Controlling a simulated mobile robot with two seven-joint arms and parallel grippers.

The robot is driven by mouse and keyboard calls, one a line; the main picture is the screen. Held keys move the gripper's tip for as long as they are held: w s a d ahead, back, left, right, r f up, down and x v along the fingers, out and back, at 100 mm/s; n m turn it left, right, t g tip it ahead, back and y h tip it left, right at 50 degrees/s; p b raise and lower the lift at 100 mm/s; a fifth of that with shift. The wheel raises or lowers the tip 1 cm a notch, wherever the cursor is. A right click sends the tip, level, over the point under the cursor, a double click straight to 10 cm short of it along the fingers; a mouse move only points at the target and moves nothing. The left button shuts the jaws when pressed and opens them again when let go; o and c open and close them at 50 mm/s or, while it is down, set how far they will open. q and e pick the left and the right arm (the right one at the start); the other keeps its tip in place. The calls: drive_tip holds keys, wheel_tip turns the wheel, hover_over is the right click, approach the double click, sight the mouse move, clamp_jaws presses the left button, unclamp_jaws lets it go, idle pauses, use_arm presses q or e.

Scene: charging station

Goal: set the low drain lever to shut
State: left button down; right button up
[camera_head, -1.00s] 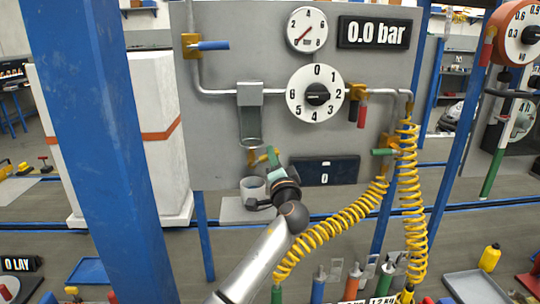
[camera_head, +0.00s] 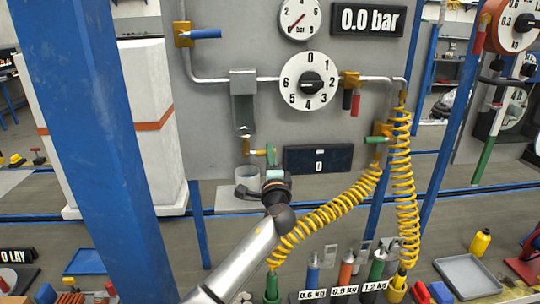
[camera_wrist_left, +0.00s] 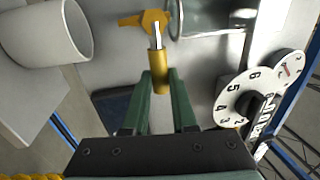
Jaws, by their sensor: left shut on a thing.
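The low drain lever (camera_head: 270,156) is a small yellow handle on a yellow valve under the glass sight tube (camera_head: 243,115). In the head view, the handle hangs to the right of the valve body. In the left wrist view, the lever (camera_wrist_left: 158,72) has a silver stem and a yellow grip whose end lies between my green fingertips. My left gripper (camera_head: 273,173), also in the left wrist view (camera_wrist_left: 160,84), is shut on this grip. My right gripper is not in view.
A grey cup (camera_head: 247,176) stands on a small shelf left of my gripper. A dark display reading 0 (camera_head: 322,159) is close on its right. A yellow coiled hose (camera_head: 335,212) hangs to the right of my arm. A white dial (camera_head: 309,81) is above.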

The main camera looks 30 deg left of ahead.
use_arm(q)
drive_tip(key=shift+f, duration=0.15)
drive_tip(key=c, duration=0.7)
unclamp_jaws()
drive_tip(key=b+v, duration=0.2)
drive_tip(key=v, duration=1)
drive_tip(key=shift+s, duration=0.2)
drive_tip(key=shift+d, duration=0.1)
